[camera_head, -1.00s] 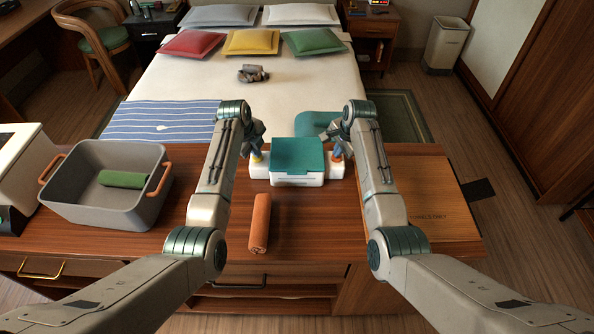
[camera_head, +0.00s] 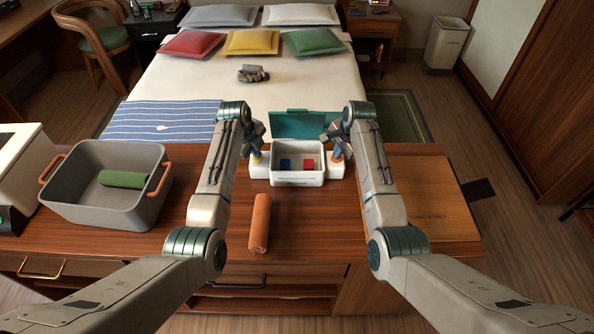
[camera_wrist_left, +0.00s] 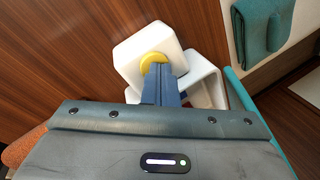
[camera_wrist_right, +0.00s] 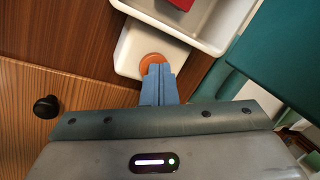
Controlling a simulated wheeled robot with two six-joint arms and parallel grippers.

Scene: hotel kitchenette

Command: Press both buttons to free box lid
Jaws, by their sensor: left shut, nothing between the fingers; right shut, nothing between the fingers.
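A white box (camera_head: 297,178) stands on the wooden counter, its teal lid (camera_head: 305,124) swung up at the back. A blue block (camera_head: 285,164) and a red block (camera_head: 308,164) lie inside. My left gripper (camera_head: 256,155) is shut and empty, its tips at the yellow button (camera_wrist_left: 153,61) on the box's left side. My right gripper (camera_head: 337,154) is shut and empty, its tips at the orange button (camera_wrist_right: 153,60) on the right side. Both fingertip pairs appear to touch their buttons. The fingers partly cover the buttons in the wrist views.
An orange roll (camera_head: 260,224) lies on the counter in front of the box. A grey bin (camera_head: 100,207) with a green roll (camera_head: 123,179) inside stands at left. A wooden board (camera_head: 430,200) lies at right. A bed with cushions is behind.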

